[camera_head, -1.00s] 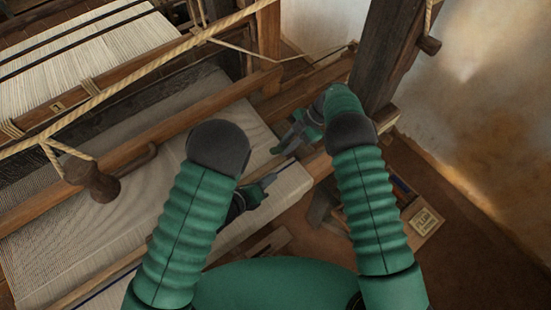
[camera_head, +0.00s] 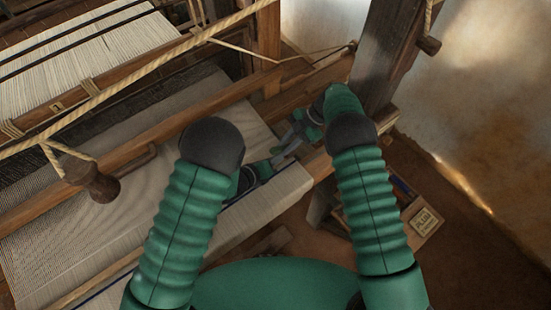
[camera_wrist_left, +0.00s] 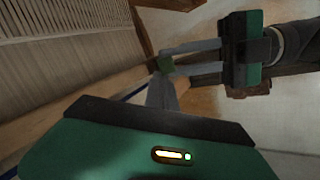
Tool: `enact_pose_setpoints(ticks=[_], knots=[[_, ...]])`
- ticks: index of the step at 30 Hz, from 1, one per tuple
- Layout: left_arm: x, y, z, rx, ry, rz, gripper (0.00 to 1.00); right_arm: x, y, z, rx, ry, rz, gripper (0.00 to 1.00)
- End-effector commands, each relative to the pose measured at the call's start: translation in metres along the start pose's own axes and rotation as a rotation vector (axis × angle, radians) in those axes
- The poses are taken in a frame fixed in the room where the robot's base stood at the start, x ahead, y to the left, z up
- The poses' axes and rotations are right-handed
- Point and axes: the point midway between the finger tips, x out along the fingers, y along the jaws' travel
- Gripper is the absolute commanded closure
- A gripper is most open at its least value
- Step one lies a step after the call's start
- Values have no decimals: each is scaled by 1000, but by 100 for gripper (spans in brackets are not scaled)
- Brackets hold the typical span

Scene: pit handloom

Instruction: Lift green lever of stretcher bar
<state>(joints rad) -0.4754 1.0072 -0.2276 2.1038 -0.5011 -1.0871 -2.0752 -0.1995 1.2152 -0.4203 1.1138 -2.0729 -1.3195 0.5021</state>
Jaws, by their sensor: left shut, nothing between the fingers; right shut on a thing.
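The small green lever (camera_wrist_left: 166,63) shows in the left wrist view between the fingertips of my right gripper (camera_wrist_left: 186,58), which is shut on it. My left gripper (camera_wrist_left: 161,86) is shut and empty, its fingertips just below the lever in that view; I cannot tell whether they touch it. In the head view my left gripper (camera_head: 279,158) and right gripper (camera_head: 286,151) meet near the right edge of the cloth. The lever is too small and covered to make out there. The stretcher bar is mostly hidden by my left arm and grippers.
The woven cloth (camera_head: 120,235) spreads to the left under a wooden beam (camera_head: 110,160) and a rope (camera_head: 130,77). A dark post (camera_head: 380,60) stands close behind my right gripper. A wooden box (camera_head: 425,222) sits on the floor at the right.

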Motion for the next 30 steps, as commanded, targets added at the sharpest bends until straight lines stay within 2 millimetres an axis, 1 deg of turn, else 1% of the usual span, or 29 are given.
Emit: enact_pose_setpoints(ticks=[1,3,12,13,18,27,30], knots=[[0,-4,6,8,8,15,100,-1,2,-4,-5,8,2,100],[0,-5,9,14,24,42,100,-1,2,-4,-5,8,1,100],[0,-4,14,15,26,60,100,0,0,-4,-4,8,-4,100],[0,-4,14,15,25,59,100,0,0,-4,-4,8,-4,81],[0,-4,14,15,25,60,100,1,-1,-3,-2,7,-6,60],[3,-3,12,15,31,61,100,1,0,1,1,6,-6,60],[3,-3,12,14,32,61,100,-6,0,1,1,4,-4,60]])
